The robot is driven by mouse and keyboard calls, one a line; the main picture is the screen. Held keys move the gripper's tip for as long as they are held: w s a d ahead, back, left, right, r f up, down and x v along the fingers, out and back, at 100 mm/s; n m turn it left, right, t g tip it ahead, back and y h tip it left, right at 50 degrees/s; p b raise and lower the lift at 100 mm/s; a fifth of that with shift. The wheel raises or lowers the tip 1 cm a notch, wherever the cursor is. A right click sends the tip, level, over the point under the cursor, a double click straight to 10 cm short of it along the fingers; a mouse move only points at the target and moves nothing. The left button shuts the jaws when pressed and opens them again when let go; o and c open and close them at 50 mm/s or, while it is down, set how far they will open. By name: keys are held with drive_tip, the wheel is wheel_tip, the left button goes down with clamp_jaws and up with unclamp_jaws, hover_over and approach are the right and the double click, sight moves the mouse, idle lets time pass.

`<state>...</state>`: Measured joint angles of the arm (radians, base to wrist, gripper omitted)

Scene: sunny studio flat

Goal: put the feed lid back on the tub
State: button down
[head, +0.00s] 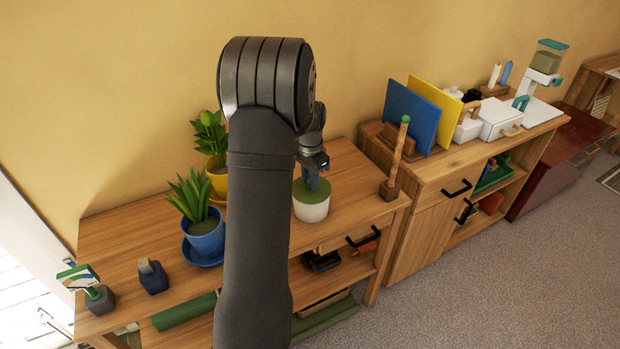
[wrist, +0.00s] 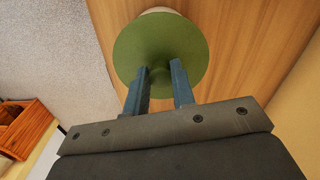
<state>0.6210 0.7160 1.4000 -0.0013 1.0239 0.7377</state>
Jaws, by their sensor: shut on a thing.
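The feed lid (head: 304,194) is a round green disc at the top of the white tub (head: 311,211) on the wooden bench. In the wrist view the lid (wrist: 160,35) lies under my fingers, and a pale edge of the tub (wrist: 158,10) shows past its far rim. My gripper (head: 314,184) points down over the lid. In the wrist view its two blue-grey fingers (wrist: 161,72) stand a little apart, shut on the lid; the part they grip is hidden. The lid looks level and close to the rim, but I cannot tell whether it is fully seated.
A blue-potted plant (head: 203,235) and a yellow-potted plant (head: 217,182) stand left of the tub, partly behind my arm. A wooden post with a green tip (head: 396,160) stands to the right. Bare bench top (head: 350,178) lies between tub and post.

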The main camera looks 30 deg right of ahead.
drive_tip(key=shift+f, duration=0.1)
idle(0.7)
drive_tip(key=c, duration=0.7)
unclamp_jaws()
drive_tip(key=shift+o, duration=0.2)
drive_tip(key=shift+r, duration=3.5)
drive_tip(key=shift+f, duration=3.4)
